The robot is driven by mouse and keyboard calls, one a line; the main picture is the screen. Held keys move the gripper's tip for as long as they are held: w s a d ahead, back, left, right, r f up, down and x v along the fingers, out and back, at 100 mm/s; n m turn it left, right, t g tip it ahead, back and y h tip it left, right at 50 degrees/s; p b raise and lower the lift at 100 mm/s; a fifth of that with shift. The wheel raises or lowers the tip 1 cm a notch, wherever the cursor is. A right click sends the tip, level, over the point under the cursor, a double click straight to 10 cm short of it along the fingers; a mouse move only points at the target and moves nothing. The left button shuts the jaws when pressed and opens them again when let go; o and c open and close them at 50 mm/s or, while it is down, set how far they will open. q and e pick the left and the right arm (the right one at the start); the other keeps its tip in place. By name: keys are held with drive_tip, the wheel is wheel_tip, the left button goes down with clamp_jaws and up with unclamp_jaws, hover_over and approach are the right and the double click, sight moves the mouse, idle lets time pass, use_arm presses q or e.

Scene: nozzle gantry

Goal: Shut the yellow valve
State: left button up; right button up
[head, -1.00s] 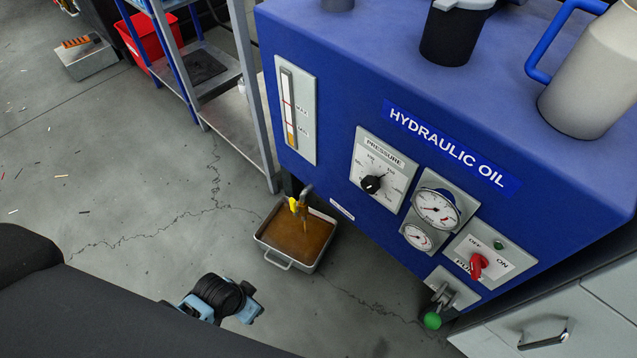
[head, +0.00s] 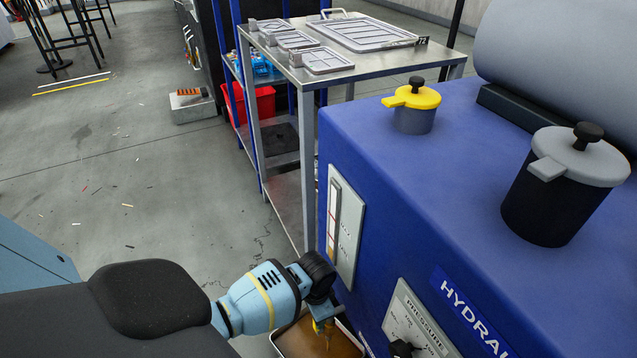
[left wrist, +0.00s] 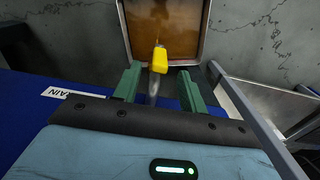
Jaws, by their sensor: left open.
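The yellow valve (left wrist: 159,60) is on a metal drain pipe (left wrist: 153,88) low on the blue hydraulic oil cabinet (head: 350,140). My left gripper (left wrist: 158,80) is open, its green fingers on either side of the valve with gaps visible. In the head view my left wrist (head: 262,300) reaches down beside the cabinet's lower corner and partly hides the valve. Brown oil seems to run from the pipe into a metal tray (left wrist: 203,40) below, which holds oil. My right gripper is not in view.
A metal shelf trolley (head: 306,130) with flat trays on top stands close behind the cabinet. A yellow-lidded pot (head: 413,108) and a dark pot with a grey lid (head: 560,190) stand on the cabinet. The floor at left is mostly clear, with small scraps.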

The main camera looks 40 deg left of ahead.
use_arm(q)
wheel_tip(320, 180, down, 6)
drive_tip(key=shift+r+b, duration=0.25)
drive_tip(key=shift+b, duration=0.95)
drive_tip(key=shift+f+b, duration=0.3)
drive_tip(key=shift+f, duration=0.35)
drive_tip(key=shift+w, duration=0.1)
clamp_jaws()
